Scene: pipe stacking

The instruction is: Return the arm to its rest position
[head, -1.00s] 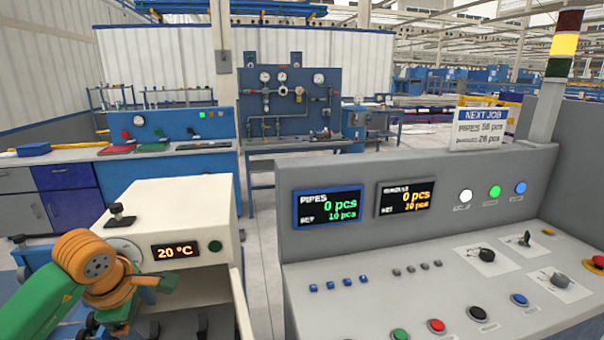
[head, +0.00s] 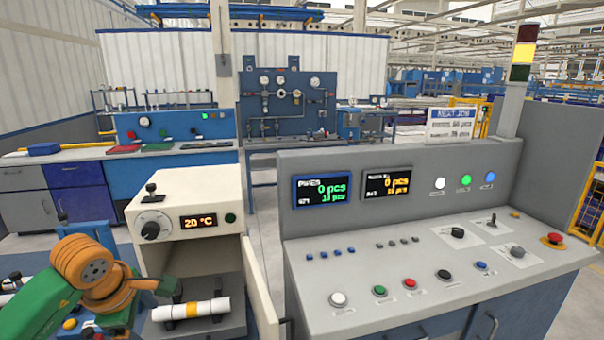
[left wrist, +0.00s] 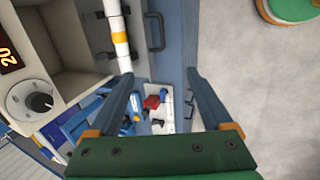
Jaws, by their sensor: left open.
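My left arm, green and orange, comes in from the left in the head view, with its gripper (head: 172,287) in front of the white machine. In the left wrist view the two fingers of that gripper (left wrist: 160,82) are wide apart with nothing between them. A white pipe with a yellow band (head: 192,309) lies on a support inside the machine's open bay, just beyond and below the gripper. It also shows in the left wrist view (left wrist: 119,38), apart from the fingers. My right gripper is not in view.
The white machine (head: 190,185) has a knob and a 20 °C display. A grey control console (head: 400,265) with buttons and two counter screens stands at the right. A blue bench (head: 175,172) and a gauge panel (head: 288,105) are behind. Pale floor lies between.

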